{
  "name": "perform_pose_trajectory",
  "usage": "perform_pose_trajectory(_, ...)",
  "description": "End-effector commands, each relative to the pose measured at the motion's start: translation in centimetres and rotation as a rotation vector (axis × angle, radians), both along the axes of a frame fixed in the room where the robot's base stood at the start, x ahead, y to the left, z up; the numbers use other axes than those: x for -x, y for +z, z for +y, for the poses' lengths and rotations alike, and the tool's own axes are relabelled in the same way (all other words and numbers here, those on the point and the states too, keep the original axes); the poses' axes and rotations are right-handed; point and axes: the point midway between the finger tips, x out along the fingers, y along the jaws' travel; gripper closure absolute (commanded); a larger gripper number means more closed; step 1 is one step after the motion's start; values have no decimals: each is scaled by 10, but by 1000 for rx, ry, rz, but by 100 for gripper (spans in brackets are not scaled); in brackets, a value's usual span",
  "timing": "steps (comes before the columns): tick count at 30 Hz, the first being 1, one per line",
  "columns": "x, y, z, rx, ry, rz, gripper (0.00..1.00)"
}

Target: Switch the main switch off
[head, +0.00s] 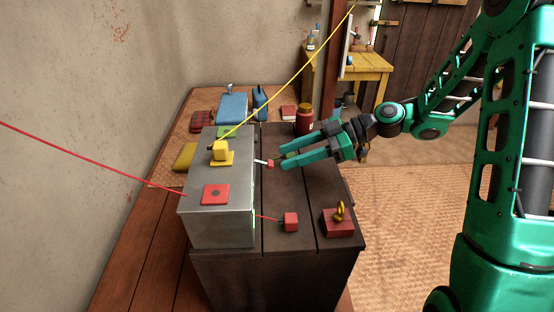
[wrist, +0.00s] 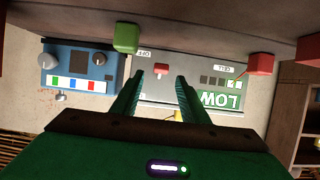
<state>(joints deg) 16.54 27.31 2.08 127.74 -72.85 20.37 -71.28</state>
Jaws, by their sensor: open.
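A grey metal box (head: 219,232) stands on the dark chest. A white lever with a red tip (head: 269,163), which looks like the main switch, sticks out of its right face. In the wrist view, the lever's red tip (wrist: 161,70) shows between my fingertips, below an upside-down OFF label (wrist: 143,53). My gripper (head: 280,155) is open and empty, its two green fingers pointing at the lever. In the wrist view my gripper (wrist: 159,76) has a finger on each side of the tip. I cannot tell whether either finger touches it.
A green block (wrist: 125,37) and a red cube (head: 291,222) sit beside the box. A red block with a yellow ring (head: 338,224) lies near the chest's edge. A red jar (head: 304,120) stands behind my gripper. Red and yellow wires stretch above the box. A green LOW display (wrist: 220,98) is on its face.

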Motion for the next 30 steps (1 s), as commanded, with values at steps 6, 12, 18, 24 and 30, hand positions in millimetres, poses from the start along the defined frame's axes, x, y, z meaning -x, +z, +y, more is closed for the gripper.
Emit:
perform_pose_trajectory(6, 0, -12, 29, 0, 3, 1, 59)
perform_pose_trajectory(12, -1, -16, 40, -1, 1, 0, 59)
perform_pose_trajectory(18, -1, -17, 41, 0, 0, 0, 59)
perform_pose_trajectory(24, -1, -17, 40, 0, 0, 0, 88)
perform_pose_trajectory(30, -2, -17, 40, -2, -2, -1, 100)
